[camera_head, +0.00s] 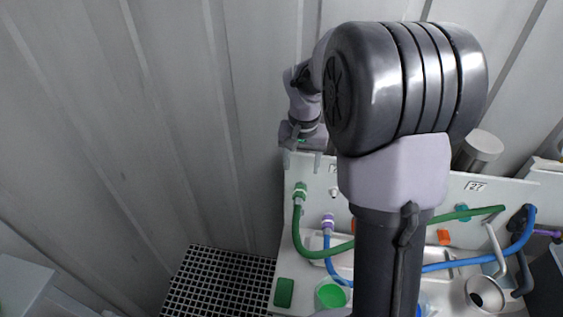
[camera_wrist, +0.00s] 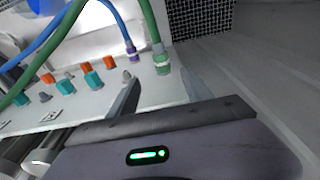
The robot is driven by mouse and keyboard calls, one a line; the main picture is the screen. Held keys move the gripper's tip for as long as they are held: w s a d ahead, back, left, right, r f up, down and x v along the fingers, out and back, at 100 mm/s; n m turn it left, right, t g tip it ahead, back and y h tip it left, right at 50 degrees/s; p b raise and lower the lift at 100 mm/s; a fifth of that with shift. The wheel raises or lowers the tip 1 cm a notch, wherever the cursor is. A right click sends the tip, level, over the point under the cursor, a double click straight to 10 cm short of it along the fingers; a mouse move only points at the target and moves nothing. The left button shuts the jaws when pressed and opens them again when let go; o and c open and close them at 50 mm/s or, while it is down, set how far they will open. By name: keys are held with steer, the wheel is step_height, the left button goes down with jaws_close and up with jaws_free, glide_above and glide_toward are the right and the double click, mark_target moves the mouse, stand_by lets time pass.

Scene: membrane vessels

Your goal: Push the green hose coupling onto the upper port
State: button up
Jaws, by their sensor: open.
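The green hose coupling (camera_head: 300,190) is at the upper left of the white panel, with the green hose (camera_head: 300,238) curving down and right from it. In the wrist view the coupling (camera_wrist: 162,62) stands upright at the panel face; I cannot tell whether it is fully seated, and any port under it is hidden. My gripper (camera_head: 302,163) is just above the coupling, open and empty. In the wrist view its two fingers (camera_wrist: 160,78) point toward the coupling, apart from it. A purple coupling (camera_wrist: 133,53) on a blue hose is beside it.
A small bare grey stub (camera_wrist: 127,76) is near the left finger. Several orange and teal fittings (camera_wrist: 92,80) are farther along the white panel (camera_wrist: 100,105). A green cup (camera_head: 330,295) stands below. A black grate (camera_head: 215,285) lies at left, by the corrugated wall (camera_head: 150,120).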

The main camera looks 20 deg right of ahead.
mark_target(300, 193)
steer(key=f+b, duration=0.1)
steer(key=f, duration=0.4)
steer(key=w+f+b, duration=0.1)
steer(key=f, duration=0.4)
steer(key=d+f+b, duration=0.1)
steer(key=f, duration=0.3)
steer(key=shift+w+f, duration=0.35)
steer(key=shift+f, duration=0.05)
jaws_close()
